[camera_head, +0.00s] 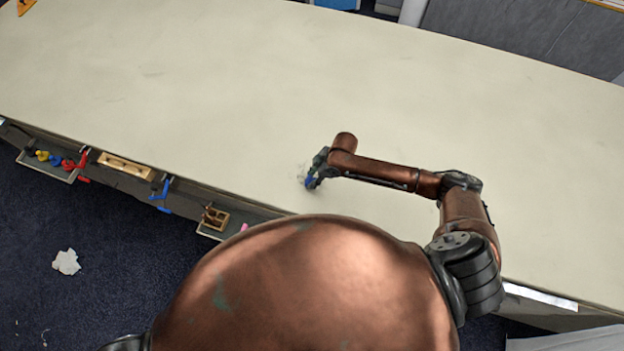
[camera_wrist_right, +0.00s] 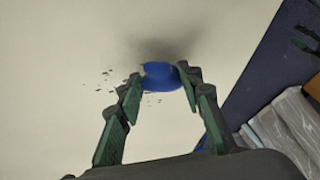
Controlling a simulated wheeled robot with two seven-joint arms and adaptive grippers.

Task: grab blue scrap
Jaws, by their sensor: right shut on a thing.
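The blue scrap (camera_wrist_right: 160,76) is a small, crumpled-looking blue piece between the fingertips of my right gripper (camera_wrist_right: 161,80) in the right wrist view. The fingers touch it on both sides, so the gripper is shut on it. In the head view, the right gripper (camera_head: 314,174) is over the near part of the table, with a bit of the blue scrap (camera_head: 310,182) showing at its tips. A dark shadow lies beside the scrap; I cannot tell whether it touches the cloth. My left gripper is not in view.
The long pale table (camera_head: 230,90) is largely clear. Small dark specks (camera_wrist_right: 108,84) lie beside the scrap. Trays with coloured tools (camera_head: 55,160) and a wooden box (camera_head: 125,166) hang along the near edge. A white crumpled piece (camera_head: 66,262) lies on the dark floor.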

